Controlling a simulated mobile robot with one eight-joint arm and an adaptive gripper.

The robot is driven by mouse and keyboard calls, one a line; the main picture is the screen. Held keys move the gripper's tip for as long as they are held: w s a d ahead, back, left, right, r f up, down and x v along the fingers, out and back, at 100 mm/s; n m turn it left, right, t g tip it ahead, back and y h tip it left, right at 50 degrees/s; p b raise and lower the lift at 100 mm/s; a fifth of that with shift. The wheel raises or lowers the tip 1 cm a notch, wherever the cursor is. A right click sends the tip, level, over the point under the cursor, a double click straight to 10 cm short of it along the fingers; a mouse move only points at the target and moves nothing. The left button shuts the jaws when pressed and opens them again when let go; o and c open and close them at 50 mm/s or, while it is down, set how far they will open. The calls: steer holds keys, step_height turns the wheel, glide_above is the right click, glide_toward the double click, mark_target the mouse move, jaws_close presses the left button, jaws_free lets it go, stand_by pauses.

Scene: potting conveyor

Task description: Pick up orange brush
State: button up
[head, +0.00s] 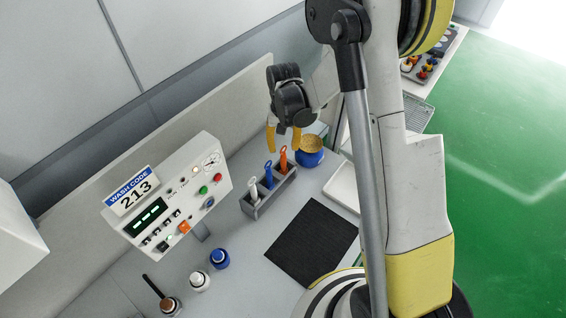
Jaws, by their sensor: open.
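The orange brush (283,159) stands upright in a grey holder (271,194), at its far right end. A blue brush (268,174) and a white brush (253,188) stand in the same holder to its left. Only the upper part of the orange brush shows; its lower end is hidden in the holder. My gripper (283,139) is open and empty, with yellow fingers pointing down. It appears just above and behind the orange brush in the picture. I cannot tell whether it touches it.
A blue pot with tan contents (310,150) stands right of the holder. A control panel (175,205) with a "WASH CODE 213" sign (131,191) is at left. A black mat (312,243) lies in front. Bottles with blue (220,258) and white (199,281) bodies stand at front left.

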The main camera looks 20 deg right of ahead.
mark_target(284, 154)
step_height(284, 154, down, 7)
steer(key=shift+f, duration=0.1)
jaws_close()
stand_by(0.3)
